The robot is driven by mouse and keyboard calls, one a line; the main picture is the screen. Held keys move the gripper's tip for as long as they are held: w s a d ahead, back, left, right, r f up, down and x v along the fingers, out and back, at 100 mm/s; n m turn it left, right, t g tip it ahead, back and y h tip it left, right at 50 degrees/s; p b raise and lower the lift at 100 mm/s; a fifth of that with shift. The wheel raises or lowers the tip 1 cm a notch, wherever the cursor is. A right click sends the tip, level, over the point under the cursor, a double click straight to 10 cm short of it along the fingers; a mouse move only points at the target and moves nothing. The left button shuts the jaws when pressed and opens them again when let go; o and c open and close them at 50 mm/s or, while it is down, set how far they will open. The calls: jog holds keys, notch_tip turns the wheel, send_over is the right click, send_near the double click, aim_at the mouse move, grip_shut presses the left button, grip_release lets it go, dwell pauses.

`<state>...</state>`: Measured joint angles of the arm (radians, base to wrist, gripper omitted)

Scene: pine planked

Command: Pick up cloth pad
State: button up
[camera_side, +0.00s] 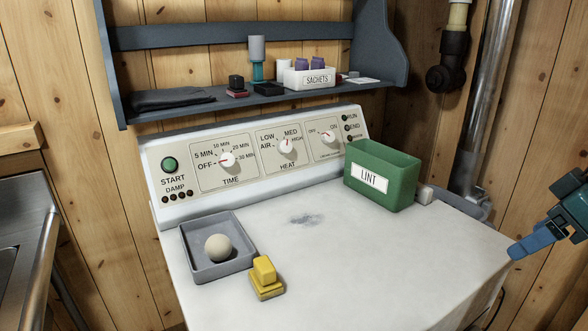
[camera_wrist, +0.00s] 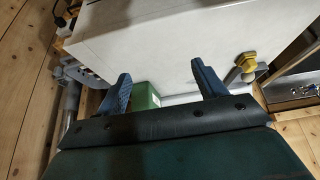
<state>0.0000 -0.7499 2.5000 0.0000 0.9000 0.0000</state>
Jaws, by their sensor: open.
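A yellow pad with a raised yellow grip block (camera_side: 266,279) lies on the white machine top near its front left; I take it for the cloth pad. It also shows at the right in the wrist view (camera_wrist: 246,62). My gripper (camera_side: 545,222) is at the right edge of the side view, far from the pad. In the wrist view my gripper (camera_wrist: 161,70) has its two blue fingers wide apart with nothing held between them.
A grey tray (camera_side: 188,262) with a pale ball (camera_side: 218,247) is left of the pad. A green LINT bin (camera_side: 401,196) stands at the back right. A grey smudge (camera_side: 305,219) marks the otherwise clear middle. A shelf (camera_side: 215,106) holds a dark folded cloth (camera_side: 172,99).

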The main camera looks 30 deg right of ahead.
jog(key=shift+w+r, duration=0.1)
jog(key=w+a+r+m+y, duration=0.2)
jog(key=w+a+r+m, duration=0.25)
jog(key=w, duration=0.35)
jog(key=m+g+y, duration=0.3)
jog(key=m+g, duration=0.2)
jog(key=m, duration=1)
send_over(266, 263)
jog(key=d, duration=0.4)
notch_tip(266, 263, down, 8)
jog(key=shift+s+d+n, duration=0.15)
jog(key=shift+n, duration=0.1)
jog(key=shift+s+x, duration=0.2)
jog(key=shift+x, duration=4.05)
jog(key=shift+w+d+f, duration=0.1)
jog(key=shift+d+f, duration=0.05)
